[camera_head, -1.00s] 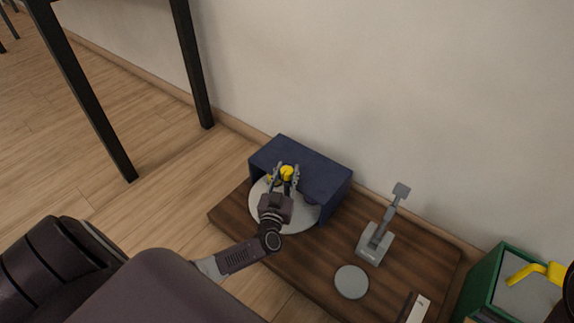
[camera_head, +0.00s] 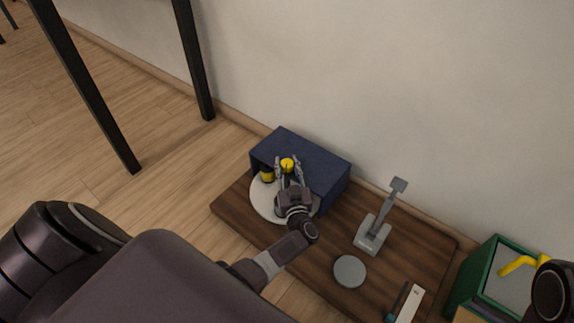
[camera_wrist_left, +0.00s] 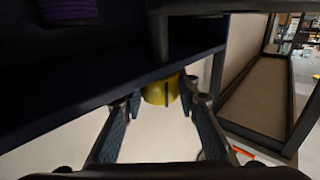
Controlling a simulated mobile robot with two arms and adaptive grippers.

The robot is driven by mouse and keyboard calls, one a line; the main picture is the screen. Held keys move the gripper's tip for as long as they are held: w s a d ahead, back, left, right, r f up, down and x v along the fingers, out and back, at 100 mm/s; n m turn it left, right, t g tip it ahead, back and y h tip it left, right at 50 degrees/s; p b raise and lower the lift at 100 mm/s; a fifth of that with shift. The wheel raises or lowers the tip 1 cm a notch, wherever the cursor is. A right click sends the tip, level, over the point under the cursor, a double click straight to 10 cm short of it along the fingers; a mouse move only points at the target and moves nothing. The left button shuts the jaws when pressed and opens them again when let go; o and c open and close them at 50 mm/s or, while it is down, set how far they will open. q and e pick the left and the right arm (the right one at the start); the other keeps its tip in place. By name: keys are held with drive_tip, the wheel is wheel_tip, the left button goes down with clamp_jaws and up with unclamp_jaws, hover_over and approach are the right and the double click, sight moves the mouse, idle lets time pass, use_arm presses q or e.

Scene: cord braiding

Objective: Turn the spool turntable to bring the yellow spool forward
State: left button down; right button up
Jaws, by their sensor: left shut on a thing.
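The white round turntable (camera_head: 262,208) sits partly under a dark blue housing (camera_head: 312,157). A small yellow and dark spool (camera_head: 267,174) stands on the disc at the housing's open front, left of my left gripper. My left gripper (camera_head: 288,170) is shut on a round yellow knob (camera_head: 287,162) over the disc. In the left wrist view the yellow knob (camera_wrist_left: 160,91) is between the fingertips. A purple spool (camera_wrist_left: 68,10) shows there inside the dark housing. My gripper hides part of the disc and of the housing's opening.
A brown wooden board (camera_head: 320,262) carries the housing, a grey lever stand (camera_head: 372,235) and a grey disc (camera_head: 349,271). A green bin (camera_head: 478,272) with a yellow piece stands at the right. The wall is close behind.

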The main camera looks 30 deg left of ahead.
use_arm(q)
drive_tip(key=shift+y, duration=0.3)
idle(0.4)
drive_tip(key=c, duration=1.4)
unclamp_jaws()
drive_tip(key=shift+c, duration=0.2)
drive_tip(key=shift+r, duration=0.1)
drive_tip(key=shift+n+g, duration=0.3)
drive_tip(key=shift+r, duration=4.9)
drive_tip(key=shift+w+r, duration=0.1)
